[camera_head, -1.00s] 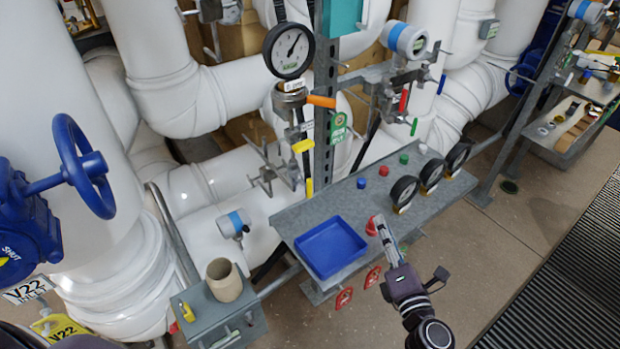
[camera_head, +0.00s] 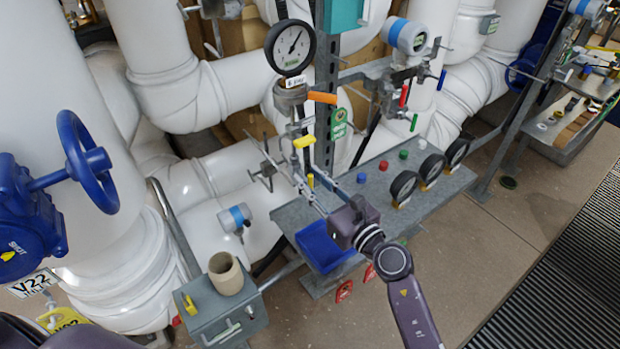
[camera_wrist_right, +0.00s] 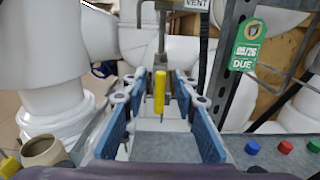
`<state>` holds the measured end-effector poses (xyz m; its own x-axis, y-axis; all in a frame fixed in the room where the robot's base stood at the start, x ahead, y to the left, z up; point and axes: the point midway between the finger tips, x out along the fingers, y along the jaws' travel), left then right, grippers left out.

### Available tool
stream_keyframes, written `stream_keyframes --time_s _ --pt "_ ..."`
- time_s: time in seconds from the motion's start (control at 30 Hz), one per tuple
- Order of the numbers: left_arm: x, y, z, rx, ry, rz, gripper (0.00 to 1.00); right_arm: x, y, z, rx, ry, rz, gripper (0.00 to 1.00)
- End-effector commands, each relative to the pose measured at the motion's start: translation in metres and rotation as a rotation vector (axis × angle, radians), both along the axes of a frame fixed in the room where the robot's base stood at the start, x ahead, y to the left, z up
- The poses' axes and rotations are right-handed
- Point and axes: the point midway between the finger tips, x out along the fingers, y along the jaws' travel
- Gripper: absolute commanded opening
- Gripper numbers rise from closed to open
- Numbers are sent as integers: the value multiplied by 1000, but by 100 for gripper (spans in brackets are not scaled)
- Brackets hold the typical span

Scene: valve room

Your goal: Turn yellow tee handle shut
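A yellow handle (camera_head: 304,142) sits low on the gauge valve assembly, under the orange lever. A second, upright yellow piece (camera_head: 310,180) shows below it. My right gripper (camera_head: 308,178) reaches over the bench toward this assembly, with its fingers apart. In the right wrist view an upright yellow piece (camera_wrist_right: 159,92) shows in the gap between the open blue-padded fingers (camera_wrist_right: 160,85), with no clear contact. I cannot tell which of the two yellow pieces this is. My left gripper is not in view.
A blue tray (camera_head: 325,248) lies below my right gripper on the grey bench (camera_head: 350,215). A pressure gauge (camera_head: 290,47) and orange lever (camera_head: 322,97) are above the yellow handle. A steel post (camera_head: 323,110) stands close right. Black ring-shaped parts (camera_head: 403,187) stand at right.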

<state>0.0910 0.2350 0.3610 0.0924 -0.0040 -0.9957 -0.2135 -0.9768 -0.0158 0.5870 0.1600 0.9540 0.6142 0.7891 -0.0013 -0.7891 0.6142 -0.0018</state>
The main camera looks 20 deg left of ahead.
Motion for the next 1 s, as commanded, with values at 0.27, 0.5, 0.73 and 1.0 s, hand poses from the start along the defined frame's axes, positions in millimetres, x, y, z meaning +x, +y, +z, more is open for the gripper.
stream_keyframes --time_s 0.27,0.5,0.73,1.0 --pt "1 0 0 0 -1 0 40 4 5 0 1 2 -1 26" --pt "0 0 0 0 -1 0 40 4 5 0 1 2 -1 10" --pt "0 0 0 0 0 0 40 4 5 0 1 2 -1 0" --pt "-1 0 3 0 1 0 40 4 4 0 16 23 -2 0"
